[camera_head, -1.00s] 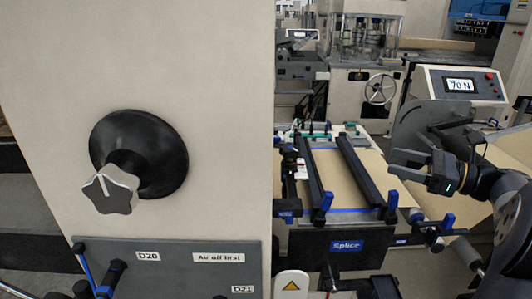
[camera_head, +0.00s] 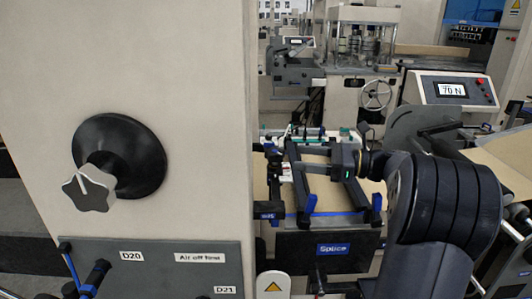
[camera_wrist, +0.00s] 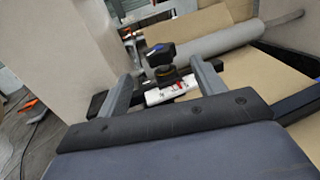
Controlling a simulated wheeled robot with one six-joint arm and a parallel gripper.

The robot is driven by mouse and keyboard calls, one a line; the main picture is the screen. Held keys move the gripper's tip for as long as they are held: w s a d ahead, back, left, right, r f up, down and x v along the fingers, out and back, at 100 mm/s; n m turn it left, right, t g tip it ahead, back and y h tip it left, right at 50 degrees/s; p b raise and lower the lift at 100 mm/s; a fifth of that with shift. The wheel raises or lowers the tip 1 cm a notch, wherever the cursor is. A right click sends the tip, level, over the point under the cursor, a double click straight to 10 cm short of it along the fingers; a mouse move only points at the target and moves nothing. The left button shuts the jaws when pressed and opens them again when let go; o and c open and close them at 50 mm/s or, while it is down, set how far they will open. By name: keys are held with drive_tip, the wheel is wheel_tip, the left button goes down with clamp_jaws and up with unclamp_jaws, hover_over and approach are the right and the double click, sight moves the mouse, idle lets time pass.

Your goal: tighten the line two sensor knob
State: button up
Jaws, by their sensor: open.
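The sensor knob, black with a blue mark on top (camera_wrist: 158,54), shows in the wrist view on a black mount above a white scale (camera_wrist: 166,93) with a red pointer. My gripper (camera_wrist: 161,72) is open, with one finger on each side of the knob and mount, and nothing is gripped. I cannot tell whether either finger touches them. In the head view my gripper (camera_head: 303,160) reaches left over the splice table (camera_head: 330,242), at its left side near the small white scale (camera_head: 286,172). The knob is hard to make out there.
A big pale cabinet (camera_head: 200,90) with a grey star knob (camera_head: 90,188) on a black disc fills the left. A display (camera_head: 452,90) reads 70 N. Dark bars with blue ends cross the splice table. A roller (camera_wrist: 225,42) and brown web lie beyond the knob.

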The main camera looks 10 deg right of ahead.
sight(272, 151)
drive_tip(key=p+x, duration=0.2)
drive_tip(key=x, duration=0.6)
drive_tip(key=shift+w+a+p, duration=0.1)
drive_tip(key=shift+a+p, duration=0.1)
drive_tip(key=shift+p, duration=0.1)
drive_tip(key=shift+c, duration=0.6)
drive_tip(key=c, duration=0.8)
drive_tip(key=shift+f, duration=0.1)
drive_tip(key=shift+c, duration=0.2)
